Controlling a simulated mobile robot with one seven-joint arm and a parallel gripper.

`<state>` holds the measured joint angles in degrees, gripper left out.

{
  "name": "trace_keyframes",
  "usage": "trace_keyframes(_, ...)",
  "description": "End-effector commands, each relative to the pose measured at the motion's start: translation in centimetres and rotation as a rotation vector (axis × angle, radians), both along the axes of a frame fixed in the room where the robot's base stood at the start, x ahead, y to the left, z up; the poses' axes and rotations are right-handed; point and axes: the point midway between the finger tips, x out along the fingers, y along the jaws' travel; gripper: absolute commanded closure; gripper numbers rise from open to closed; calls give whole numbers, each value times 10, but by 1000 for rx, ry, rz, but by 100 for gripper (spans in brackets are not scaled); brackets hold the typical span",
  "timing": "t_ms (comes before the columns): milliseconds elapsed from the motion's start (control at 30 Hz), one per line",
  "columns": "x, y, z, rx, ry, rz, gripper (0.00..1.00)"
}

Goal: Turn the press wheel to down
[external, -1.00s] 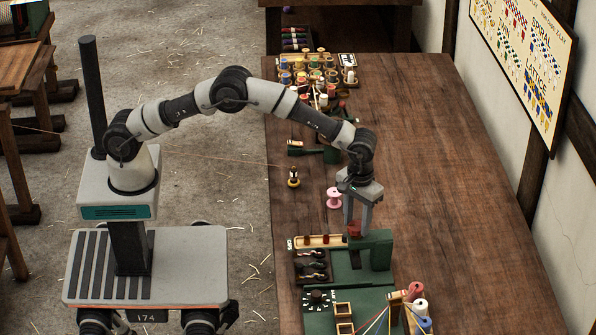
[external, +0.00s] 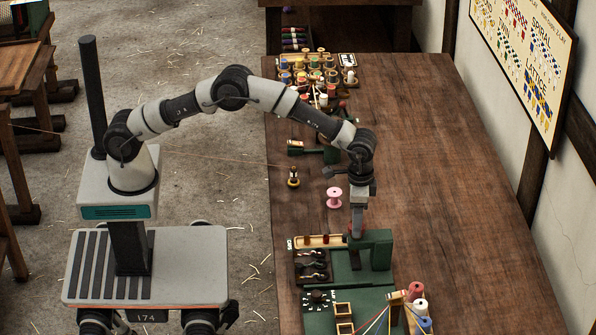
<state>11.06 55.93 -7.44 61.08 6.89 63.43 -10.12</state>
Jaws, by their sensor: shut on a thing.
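The green press (external: 378,248) stands on the bench at the lower middle, its arm reaching left over a green base plate. Its small red wheel (external: 350,235) sits on top of that arm and is mostly hidden behind my gripper. My gripper (external: 357,232) points straight down over the wheel and is shut on it. The fingers show edge-on, one behind the other, so the gap between them is hidden. I cannot read the wheel's position or any mark on it.
A pink spool (external: 334,197) stands close behind-left of my gripper. A dark tray (external: 312,266) lies left of the press. Coloured spools (external: 417,290) with threads stand in front. The bench's right side is clear.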

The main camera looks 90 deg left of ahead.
Motion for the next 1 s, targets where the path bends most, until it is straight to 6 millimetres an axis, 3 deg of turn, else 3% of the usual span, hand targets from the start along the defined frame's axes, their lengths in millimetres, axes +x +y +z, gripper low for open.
trace_keyframes(1000,1,0,2,-1,-4,-965,84)
